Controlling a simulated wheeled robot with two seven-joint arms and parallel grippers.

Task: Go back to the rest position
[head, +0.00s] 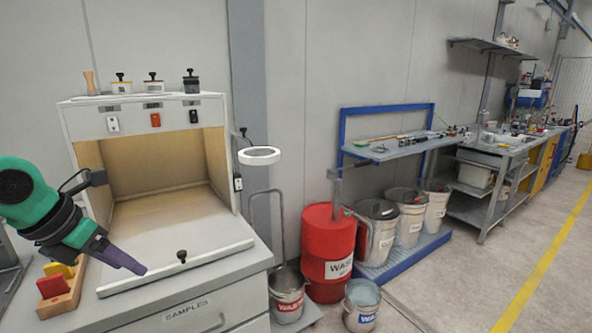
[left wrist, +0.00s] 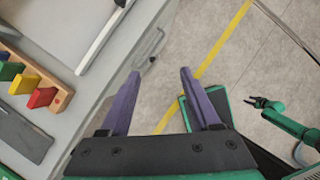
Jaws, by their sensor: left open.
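My left gripper (head: 130,265) comes in from the left, above the front of the grey bench, near the coater's front ledge. Its purple fingers also show in the left wrist view (left wrist: 156,75), spread apart with nothing between them, above the bench's edge and the floor. In the left wrist view a green arm with a dark gripper (left wrist: 257,102) reaches in from the right, over the floor; it looks like my right one. It is too small to tell whether it is open or shut. It is not visible in the head view.
The open-fronted booth (head: 165,175) stands on the bench (head: 190,310). A wooden rack (head: 75,290) with coloured pieces sits close to my left gripper. A ring lamp (head: 259,156) stands right of the booth. A red waste drum (head: 328,250) and bins stand beyond; the right floor is clear.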

